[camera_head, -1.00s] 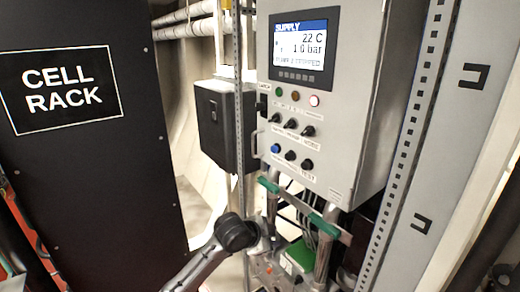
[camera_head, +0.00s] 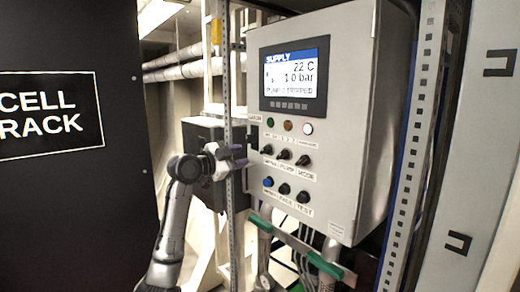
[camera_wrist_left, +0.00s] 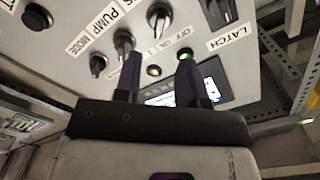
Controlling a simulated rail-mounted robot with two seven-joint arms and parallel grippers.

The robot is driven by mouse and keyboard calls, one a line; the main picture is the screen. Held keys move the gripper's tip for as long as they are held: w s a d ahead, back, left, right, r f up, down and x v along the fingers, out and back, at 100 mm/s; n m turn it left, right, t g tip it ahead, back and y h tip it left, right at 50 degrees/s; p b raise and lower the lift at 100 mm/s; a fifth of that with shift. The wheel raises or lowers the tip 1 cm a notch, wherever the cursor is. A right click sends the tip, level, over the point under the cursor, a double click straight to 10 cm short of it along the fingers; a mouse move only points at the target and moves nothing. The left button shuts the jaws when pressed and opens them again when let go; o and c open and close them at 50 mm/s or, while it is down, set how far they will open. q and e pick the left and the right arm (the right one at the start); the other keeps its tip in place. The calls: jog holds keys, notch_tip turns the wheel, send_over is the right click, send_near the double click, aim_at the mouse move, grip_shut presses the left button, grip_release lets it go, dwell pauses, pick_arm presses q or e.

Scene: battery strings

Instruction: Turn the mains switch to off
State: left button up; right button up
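The mains switch (camera_head: 267,150) is the leftmost black knob in the upper knob row of the grey control box (camera_head: 340,190). In the left wrist view, it is a black knob (camera_wrist_left: 159,17) near the top edge, beside "OFF" and "ON" marks; its label is cut off and its exact setting is unclear. My left gripper (camera_head: 240,157) is at the box's left edge, beside the mains switch. In the wrist view, its two dark fingers (camera_wrist_left: 158,72) are apart with nothing between them, pointing at the panel. My right gripper is not in view.
The pump knob (camera_head: 284,154) and mode knob (camera_head: 303,160) sit right of the mains switch. Buttons (camera_head: 284,189) lie below. A latch knob (camera_wrist_left: 220,10) is nearby. A perforated post (camera_head: 228,100) and black box (camera_head: 205,135) stand left. The display (camera_head: 294,75) reads SUPPLY.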

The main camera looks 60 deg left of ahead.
aim_at(262, 152)
pick_arm(q)
jog(key=w, duration=0.2)
jog(key=w+p, duration=0.1)
jog(key=w, duration=0.1)
jog(key=w+a+p, duration=0.1)
jog(key=w, duration=0.1)
jog(key=shift+w, duration=0.35)
jog(key=shift+w+a+p, duration=0.1)
jog(key=shift+w+p, duration=0.2)
jog(key=shift+w, duration=0.5)
jog(key=shift+c, duration=0.8)
grip_shut()
